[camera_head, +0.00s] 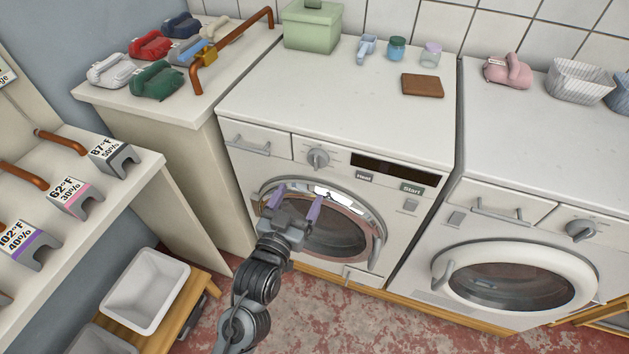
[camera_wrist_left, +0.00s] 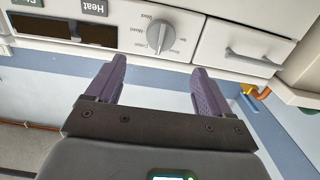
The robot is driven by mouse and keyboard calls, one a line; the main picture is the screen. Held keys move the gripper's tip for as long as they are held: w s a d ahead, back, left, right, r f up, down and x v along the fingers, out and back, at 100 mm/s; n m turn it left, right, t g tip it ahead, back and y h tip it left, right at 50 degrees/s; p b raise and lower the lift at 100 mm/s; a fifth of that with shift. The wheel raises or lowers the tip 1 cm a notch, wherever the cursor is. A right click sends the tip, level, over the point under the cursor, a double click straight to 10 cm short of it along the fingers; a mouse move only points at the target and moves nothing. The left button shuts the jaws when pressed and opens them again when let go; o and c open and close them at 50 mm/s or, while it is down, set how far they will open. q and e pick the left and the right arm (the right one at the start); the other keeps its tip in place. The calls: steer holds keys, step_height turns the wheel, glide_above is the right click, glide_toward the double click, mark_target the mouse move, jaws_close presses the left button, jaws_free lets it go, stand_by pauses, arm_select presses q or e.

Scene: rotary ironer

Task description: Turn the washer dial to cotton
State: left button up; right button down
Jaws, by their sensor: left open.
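The grey round dial (camera_head: 318,158) sits on the front panel of the middle white machine (camera_head: 340,110), between a drawer and a dark display. In the left wrist view the dial (camera_wrist_left: 161,35) appears upside down, with small labels around it; one seems to read cotton, but the pointer setting is unclear. My left gripper (camera_head: 296,203) is open and empty, its purple fingers pointing up towards the panel. It is in front of the machine's round door, below the dial and apart from it. In the wrist view the dial lies beyond the fingertips (camera_wrist_left: 159,70), between them.
The Heat (camera_head: 364,177) and Start (camera_head: 411,188) buttons are right of the dial, under the display (camera_head: 396,168). A drawer handle (camera_head: 247,146) protrudes to its left. The right machine has its own dial (camera_head: 581,230). A grey bin (camera_head: 146,289) stands at lower left.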

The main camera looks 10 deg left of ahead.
mark_target(316, 164)
arm_select(q)
steer(key=w, duration=0.3)
steer(key=w+d+b, duration=0.1)
steer(key=w, duration=0.7)
steer(key=shift+d, duration=0.4)
arm_select(e)
step_height(316, 164, down, 2)
steer(key=shift+f, duration=0.1)
arm_select(q)
steer(key=c, duration=1)
steer(key=shift+r+m+p, duration=0.15)
steer(key=shift+m+p, duration=0.55)
steer(key=shift+p, duration=0.15)
steer(key=m+p, duration=0.3)
steer(key=shift+d+p, duration=0.1)
steer(key=shift+p, duration=0.3)
steer(key=m+p, duration=0.2)
steer(key=m, duration=0.1)
steer(key=shift+f+m+p, duration=0.25)
steer(key=shift+m+p, duration=0.45)
steer(key=shift+p, duration=0.05)
arm_select(e)
step_height(316, 164, up, 9)
steer(key=shift+r, duration=0.2)
